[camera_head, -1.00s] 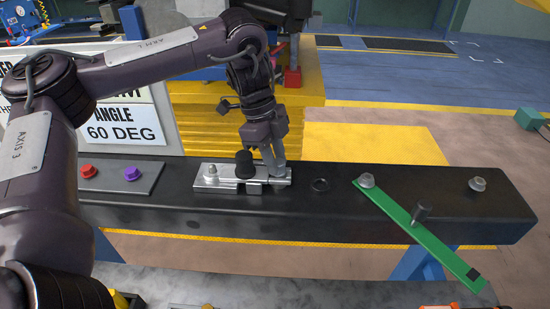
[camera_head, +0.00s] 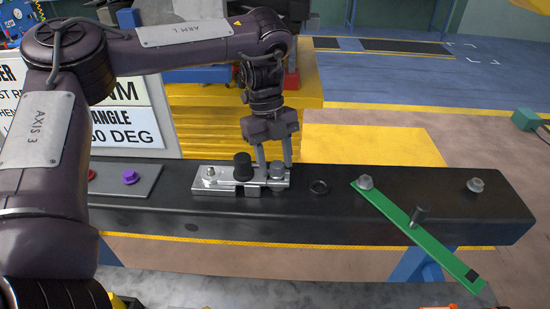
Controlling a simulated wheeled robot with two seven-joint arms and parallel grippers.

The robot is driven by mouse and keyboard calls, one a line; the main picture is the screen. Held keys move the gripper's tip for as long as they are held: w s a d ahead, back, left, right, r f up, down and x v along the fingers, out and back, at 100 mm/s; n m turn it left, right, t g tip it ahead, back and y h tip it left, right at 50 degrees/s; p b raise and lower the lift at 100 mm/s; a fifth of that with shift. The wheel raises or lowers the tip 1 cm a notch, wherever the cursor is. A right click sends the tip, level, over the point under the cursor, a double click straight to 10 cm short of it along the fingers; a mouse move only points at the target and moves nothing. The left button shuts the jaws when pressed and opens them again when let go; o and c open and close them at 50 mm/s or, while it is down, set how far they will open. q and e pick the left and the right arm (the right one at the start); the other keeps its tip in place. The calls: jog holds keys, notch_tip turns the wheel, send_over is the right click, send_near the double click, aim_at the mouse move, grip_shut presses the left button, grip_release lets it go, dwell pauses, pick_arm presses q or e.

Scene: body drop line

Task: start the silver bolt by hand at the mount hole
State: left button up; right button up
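The silver mount (camera_head: 224,184) lies on the dark beam. A grey-silver bolt head (camera_head: 277,170) stands at the mount's right end, and its shank is hidden. A smaller silver bolt (camera_head: 210,173) sits at the left end. A black cylinder (camera_head: 243,167) stands upright between them. My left gripper (camera_head: 274,161) points down at the right-end bolt. Its two fingers are spread, with a gap between them, just behind and above the bolt head. I cannot tell whether a finger touches it. My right gripper is out of view.
The dark beam (camera_head: 340,210) carries a black ring (camera_head: 319,187), a green bar (camera_head: 435,250) held by a bolt (camera_head: 365,182), and another bolt (camera_head: 475,185) at right. A plate with a purple bolt (camera_head: 129,177) lies left. A sign (camera_head: 130,125) stands behind.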

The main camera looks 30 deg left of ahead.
pick_arm(q)
jog(key=shift+o, duration=0.2)
jog(key=shift+r, duration=0.1)
jog(key=v, duration=0.7)
jog(key=shift+a+r, duration=0.15)
jog(key=shift+r, duration=0.1)
